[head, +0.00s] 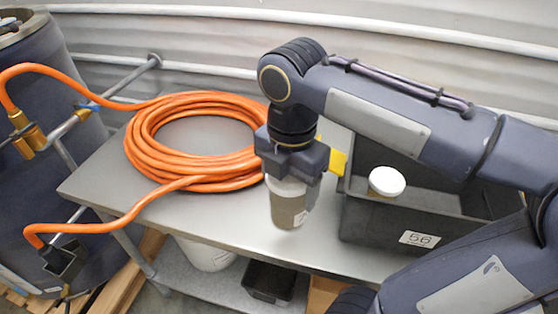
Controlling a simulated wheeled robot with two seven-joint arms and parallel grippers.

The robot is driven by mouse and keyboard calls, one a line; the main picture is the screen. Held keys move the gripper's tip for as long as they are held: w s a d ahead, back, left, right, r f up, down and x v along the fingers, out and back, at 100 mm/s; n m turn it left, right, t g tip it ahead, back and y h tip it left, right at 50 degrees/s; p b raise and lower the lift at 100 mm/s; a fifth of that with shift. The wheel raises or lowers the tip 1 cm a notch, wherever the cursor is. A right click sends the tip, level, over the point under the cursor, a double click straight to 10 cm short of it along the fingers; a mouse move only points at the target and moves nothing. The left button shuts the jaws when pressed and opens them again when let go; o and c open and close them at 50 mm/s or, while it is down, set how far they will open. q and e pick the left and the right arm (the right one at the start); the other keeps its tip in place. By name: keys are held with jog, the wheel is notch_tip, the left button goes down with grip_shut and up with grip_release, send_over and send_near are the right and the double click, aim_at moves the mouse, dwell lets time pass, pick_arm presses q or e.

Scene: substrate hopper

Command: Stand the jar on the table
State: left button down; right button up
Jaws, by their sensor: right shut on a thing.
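A jar (289,209) with grey-brown contents, a pale upper part and a small white label is in the grip of my right gripper (291,172). The gripper points down and its fingers are shut around the upper part of the jar, hiding its top. The jar is upright, over the front part of the grey metal table (232,225). I cannot tell whether its base touches the table top or hangs just above it. My left gripper is not in view.
A black bin (375,222) labelled 56 stands right of the jar, with a white-lidded jar (387,182) in it. A coiled orange hose (145,150) covers the table's left and back. A blue-grey drum (40,110) stands at left. Bare table lies left of the held jar.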

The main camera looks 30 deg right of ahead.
jog(key=shift+w+d+f+p, duration=0.15)
jog(key=shift+w+d+f, duration=0.1)
jog(key=shift+w+f, duration=1.8)
jog(key=shift+w+d+f+p, duration=0.2)
jog(key=shift+w+d+f, duration=0.05)
jog(key=shift+w+f, duration=1.85)
jog(key=shift+w+d+f+p, duration=0.15)
jog(key=shift+w+d+f, duration=0.1)
jog(key=shift+w+f, duration=1.8)
jog(key=shift+f, duration=0.15)
jog(key=o, duration=1.7)
